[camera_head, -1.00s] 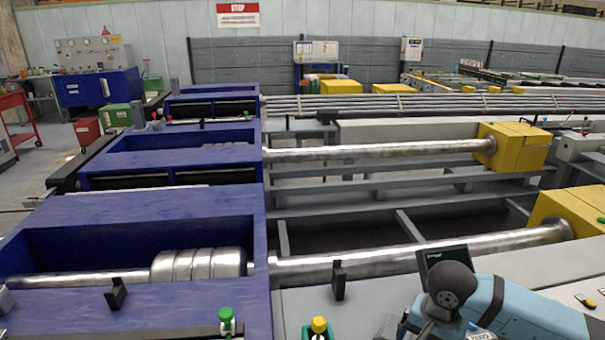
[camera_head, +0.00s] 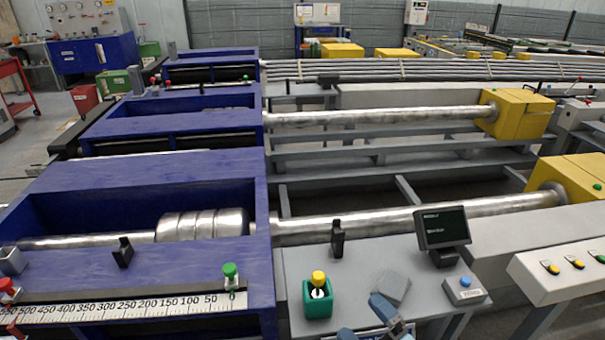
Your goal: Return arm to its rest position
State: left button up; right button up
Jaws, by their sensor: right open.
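My right gripper (camera_head: 378,322) shows only in part at the bottom edge, right of centre. Its blue-grey parts are small and cut off by the frame; it is open, and I see nothing held in it. It is low in front of the grey bench top (camera_head: 300,262), to the right of a green block with a yellow-topped knob (camera_head: 318,288). The rest of my right arm is out of view. My left gripper is not in view.
A dark display (camera_head: 442,228), a box with a blue button (camera_head: 464,290) and a grey pad (camera_head: 394,286) are near the gripper. A long metal bar (camera_head: 400,221) runs behind. A white scale (camera_head: 120,308) lies on the blue frame (camera_head: 200,258) at left.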

jog(key=s+d+f+m+g+h, duration=0.35)
jog(key=s+f+m, duration=0.25)
jog(key=f+m, duration=0.3)
jog(key=s+d+f+m+g+h, duration=0.35)
jog(key=s+f+m+h, duration=0.2)
jog(key=f+m, duration=0.35)
pick_arm(q)
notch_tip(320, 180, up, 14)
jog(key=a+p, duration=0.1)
jog(key=p, duration=1.4)
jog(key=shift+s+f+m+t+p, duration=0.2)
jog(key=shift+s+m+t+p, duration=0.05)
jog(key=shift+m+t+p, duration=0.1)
pick_arm(e)
notch_tip(320, 180, up, 13)
jog(key=d+n+t, duration=0.1)
jog(key=shift+s+d+r+y, duration=0.15)
jog(key=shift+s+d+y, duration=0.1)
jog(key=shift+y, duration=0.05)
